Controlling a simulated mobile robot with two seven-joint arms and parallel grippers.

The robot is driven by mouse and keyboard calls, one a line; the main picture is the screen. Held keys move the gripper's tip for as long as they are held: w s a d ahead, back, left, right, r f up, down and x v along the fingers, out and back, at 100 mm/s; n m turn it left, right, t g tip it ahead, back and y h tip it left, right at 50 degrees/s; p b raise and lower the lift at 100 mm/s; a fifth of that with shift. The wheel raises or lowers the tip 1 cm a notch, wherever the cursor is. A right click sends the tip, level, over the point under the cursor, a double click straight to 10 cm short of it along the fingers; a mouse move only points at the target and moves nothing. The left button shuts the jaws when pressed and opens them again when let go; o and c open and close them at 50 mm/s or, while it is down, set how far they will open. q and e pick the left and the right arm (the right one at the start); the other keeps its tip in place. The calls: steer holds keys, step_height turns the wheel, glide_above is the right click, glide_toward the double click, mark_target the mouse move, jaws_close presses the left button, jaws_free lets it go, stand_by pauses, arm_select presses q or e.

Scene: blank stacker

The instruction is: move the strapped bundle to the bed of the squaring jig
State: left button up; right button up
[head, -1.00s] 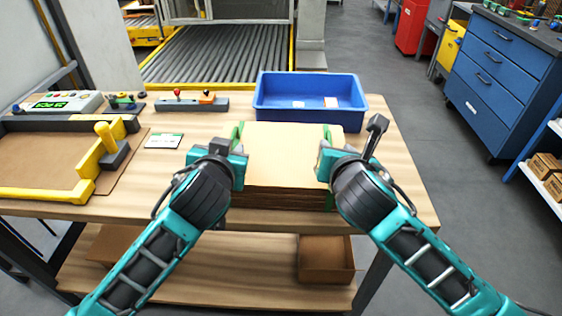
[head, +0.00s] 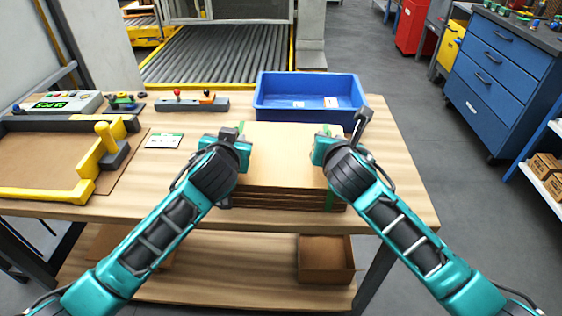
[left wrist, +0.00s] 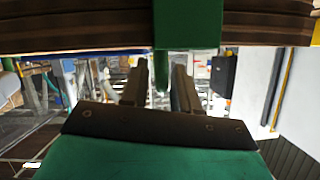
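The strapped bundle (head: 283,157) is a stack of brown cardboard sheets with green straps, lying on the table front centre. The squaring jig is at the left, with yellow fences and a flat brown bed (head: 45,160) that looks empty. My left gripper (head: 240,146) is at the bundle's left side, and my right gripper (head: 322,146) is at its right side; contact is unclear. In the left wrist view the bundle's edge (left wrist: 80,25) and a green strap (left wrist: 188,25) span the top. My left fingers (left wrist: 162,88) stand apart below. The right fingertips are hidden.
A blue bin (head: 310,97) stands behind the bundle. A small card (head: 164,141) lies between jig and bundle, on otherwise bare table. A control box (head: 62,103) and a button bar (head: 190,104) line the back edge. An open carton (head: 326,260) is on the lower shelf.

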arm_select(q)
jaws_close()
arm_select(e)
jaws_close()
arm_select(q)
steer(key=shift+r, duration=0.2)
arm_select(e)
steer(key=shift+r, duration=0.15)
